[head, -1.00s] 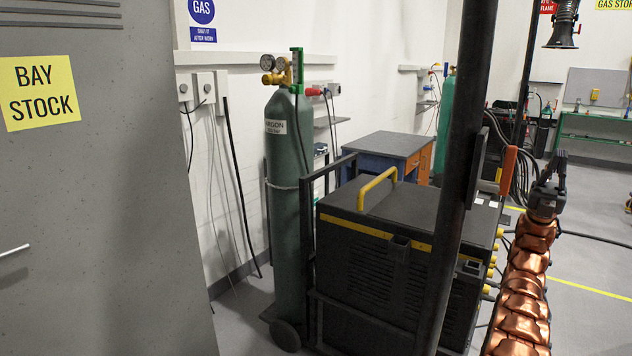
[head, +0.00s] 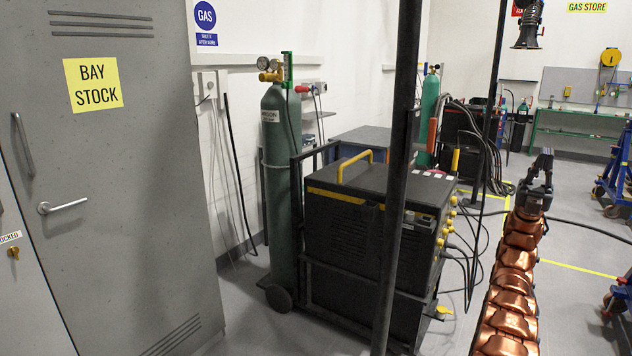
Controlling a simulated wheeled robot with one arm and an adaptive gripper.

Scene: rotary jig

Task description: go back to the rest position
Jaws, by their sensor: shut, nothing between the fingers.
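My gripper (head: 540,168) is at the far end of my copper-coloured arm, which reaches up from the bottom right of the head view. It is small and dark, points up and away, and has nothing in it. Its fingers look closed. It is in open air over the grey floor, to the right of the black welding machine (head: 345,222), and touches nothing that I can see.
A dark upright post (head: 398,150) stands in front of the welding machine. A green gas cylinder (head: 281,190) stands left of it, and a grey cabinet (head: 130,190) fills the left. Blue wheeled frames (head: 622,170) stand at the right edge. Floor (head: 570,310) beside my arm is clear.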

